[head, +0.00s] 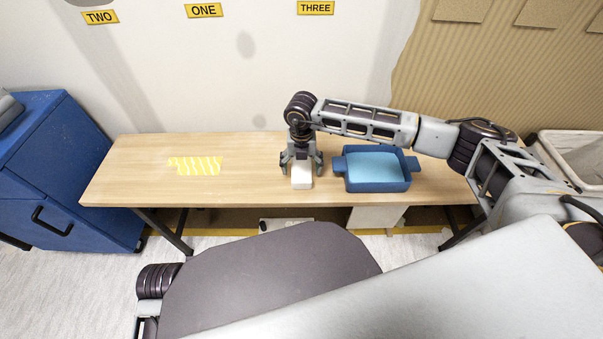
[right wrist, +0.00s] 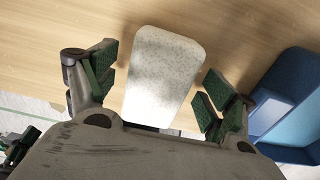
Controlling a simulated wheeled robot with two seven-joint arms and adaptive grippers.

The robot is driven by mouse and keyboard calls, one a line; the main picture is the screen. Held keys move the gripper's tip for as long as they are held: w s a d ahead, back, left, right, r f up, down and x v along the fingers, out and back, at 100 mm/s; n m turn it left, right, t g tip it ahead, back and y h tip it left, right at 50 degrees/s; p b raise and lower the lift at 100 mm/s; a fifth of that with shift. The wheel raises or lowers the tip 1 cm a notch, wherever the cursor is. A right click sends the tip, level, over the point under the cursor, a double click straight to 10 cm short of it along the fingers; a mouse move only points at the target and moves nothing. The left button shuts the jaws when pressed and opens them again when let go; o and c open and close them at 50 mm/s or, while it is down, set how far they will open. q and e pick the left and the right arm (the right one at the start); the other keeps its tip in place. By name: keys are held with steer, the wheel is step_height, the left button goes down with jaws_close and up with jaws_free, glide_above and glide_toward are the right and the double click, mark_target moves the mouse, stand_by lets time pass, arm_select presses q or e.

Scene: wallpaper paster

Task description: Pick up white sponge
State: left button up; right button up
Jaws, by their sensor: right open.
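The white sponge (head: 301,175) lies on the wooden table near its front edge, just left of a blue tray. My right gripper (head: 301,166) is directly over it, pointing down. In the right wrist view the white, speckled sponge (right wrist: 160,75) lies between the two green-padded fingers of the right gripper (right wrist: 162,90). The fingers are open, with a visible gap on each side of the sponge. How high the fingertips are above the table is hard to tell.
The blue tray (head: 376,185) with light-blue contents stands close right of the sponge and shows in the right wrist view (right wrist: 262,120). A yellow-striped patch (head: 196,166) marks the table (head: 130,182) at left. A blue cabinet (head: 75,165) stands left, a pale bin (head: 570,150) right.

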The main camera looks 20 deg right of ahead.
mark_target(302, 165)
arm_select(q)
steer(key=shift+f, duration=0.1)
stand_by(0.3)
arm_select(e)
steer(key=c, duration=1)
steer(key=shift+r, duration=0.1)
steer(key=shift+r, duration=0.5)
step_height(302, 165, up, 8)
steer(key=shift+r+p, duration=0.15)
steer(key=shift+p, duration=1.05)
steer(key=shift+r, duration=0.3)
arm_select(q)
steer(key=f, duration=0.3)
steer(key=shift+a+f+g, duration=0.2)
steer(key=shift+a+g, duration=0.15)
steer(key=shift+g, duration=0.05)
